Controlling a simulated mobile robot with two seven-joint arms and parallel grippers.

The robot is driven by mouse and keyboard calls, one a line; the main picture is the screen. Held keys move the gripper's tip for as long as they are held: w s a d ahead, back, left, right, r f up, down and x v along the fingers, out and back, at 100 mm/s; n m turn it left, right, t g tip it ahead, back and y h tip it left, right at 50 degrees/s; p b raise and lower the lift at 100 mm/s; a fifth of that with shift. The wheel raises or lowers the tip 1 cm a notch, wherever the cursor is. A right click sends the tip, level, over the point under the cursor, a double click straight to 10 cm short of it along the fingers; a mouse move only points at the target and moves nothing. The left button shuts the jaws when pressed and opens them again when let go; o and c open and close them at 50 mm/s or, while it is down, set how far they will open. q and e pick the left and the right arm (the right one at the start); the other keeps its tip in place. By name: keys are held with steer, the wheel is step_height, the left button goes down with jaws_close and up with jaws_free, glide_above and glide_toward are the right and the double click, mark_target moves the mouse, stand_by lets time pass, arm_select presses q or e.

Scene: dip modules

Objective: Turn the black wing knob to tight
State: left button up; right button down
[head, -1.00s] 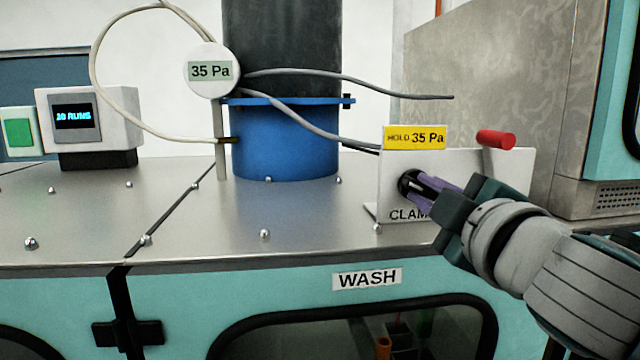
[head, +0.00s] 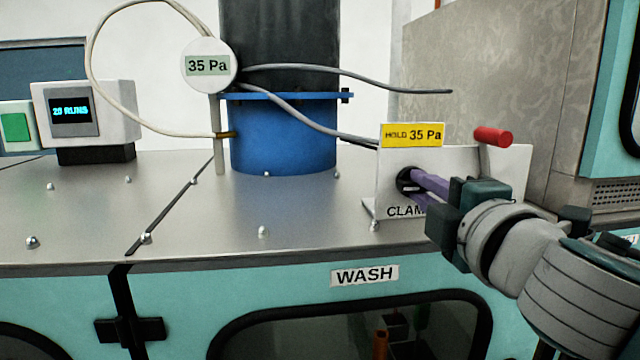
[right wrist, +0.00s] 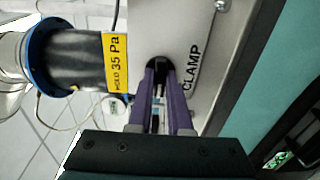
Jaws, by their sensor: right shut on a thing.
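The black wing knob (head: 403,183) sits on the front of a white panel marked CLAMP, of which the last letters are hidden in the head view. My right gripper (head: 416,184) reaches it from the right, its purple fingers shut on the knob. In the right wrist view, the two fingers (right wrist: 161,75) lie on both sides of the knob's dark wing (right wrist: 160,82). The fingers hide much of the knob, so I cannot read its exact angle. My left gripper is not in view.
A yellow HOLD 35 Pa tag (head: 412,135) and a red-ended handle (head: 492,136) are at the panel's top. A gauge (head: 208,66) reads 35 Pa beside the blue collar (head: 280,135). Grey hoses run behind the panel. The steel top (head: 300,215) in front is mostly clear.

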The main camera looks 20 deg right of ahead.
steer(key=c, duration=0.8)
jaws_free()
steer(key=shift+c, duration=0.2)
steer(key=b+v, duration=0.4)
steer(key=v, duration=0.6)
steer(key=shift+d, duration=0.1)
